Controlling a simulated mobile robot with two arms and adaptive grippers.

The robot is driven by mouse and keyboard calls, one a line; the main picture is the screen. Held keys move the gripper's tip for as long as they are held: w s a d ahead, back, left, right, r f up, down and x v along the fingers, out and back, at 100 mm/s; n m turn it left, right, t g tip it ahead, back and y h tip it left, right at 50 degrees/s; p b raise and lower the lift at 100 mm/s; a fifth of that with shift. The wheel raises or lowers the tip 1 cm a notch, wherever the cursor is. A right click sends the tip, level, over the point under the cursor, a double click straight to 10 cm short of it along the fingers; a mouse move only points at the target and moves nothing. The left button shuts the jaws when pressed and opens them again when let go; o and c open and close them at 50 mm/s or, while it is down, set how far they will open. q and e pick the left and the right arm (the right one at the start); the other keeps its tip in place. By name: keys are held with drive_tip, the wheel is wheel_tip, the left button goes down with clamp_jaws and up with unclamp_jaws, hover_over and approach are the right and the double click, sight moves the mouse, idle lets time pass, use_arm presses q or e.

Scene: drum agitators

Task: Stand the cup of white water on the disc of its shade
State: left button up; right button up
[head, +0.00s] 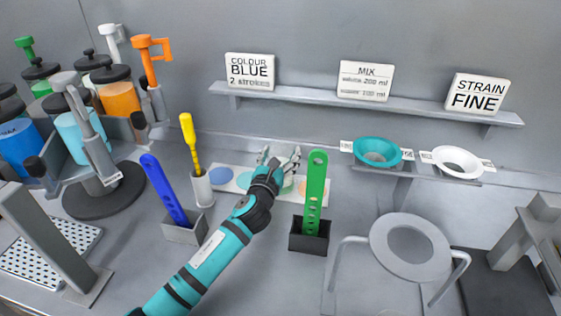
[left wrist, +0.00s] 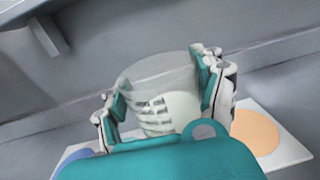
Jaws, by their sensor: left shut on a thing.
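My left gripper (head: 279,160) is over the white strip (head: 212,186) of coloured discs at the back of the bench. In the left wrist view its fingers (left wrist: 163,92) are shut on a clear cup (left wrist: 155,70), one on each side. The cup looks roughly upright, with pale whitish contents low in it. A blue disc (head: 220,174) and an orange disc (left wrist: 254,132) lie on the strip at either side of the gripper. The discs between them are partly hidden by the gripper and cup. I cannot tell whether the cup's base touches the strip. My right gripper is out of view.
A green slotted paddle (head: 315,190) in a dark holder stands just right of the gripper. A yellow tool (head: 189,140) and a blue paddle (head: 165,190) stand left. Liquid drums (head: 115,95) crowd the far left. Teal (head: 377,150) and white (head: 457,160) funnels sit at right.

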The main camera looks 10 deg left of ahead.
use_arm(q)
drive_tip(key=shift+f, duration=0.9)
drive_tip(key=o, duration=1.4)
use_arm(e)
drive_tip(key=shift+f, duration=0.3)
use_arm(q)
drive_tip(key=shift+r, duration=0.25)
drive_tip(key=shift+s+a+f+p, duration=0.15)
drive_tip(key=shift+s+p, duration=0.45)
drive_tip(key=shift+s, duration=1.4)
drive_tip(key=shift+s+a+r+p, duration=0.15)
drive_tip(key=shift+s+p, duration=0.4)
drive_tip(key=shift+s, duration=1.5)
drive_tip(key=shift+s+a+f+p, duration=0.15)
drive_tip(key=shift+s+p, duration=0.45)
drive_tip(key=shift+s, duration=1.4)
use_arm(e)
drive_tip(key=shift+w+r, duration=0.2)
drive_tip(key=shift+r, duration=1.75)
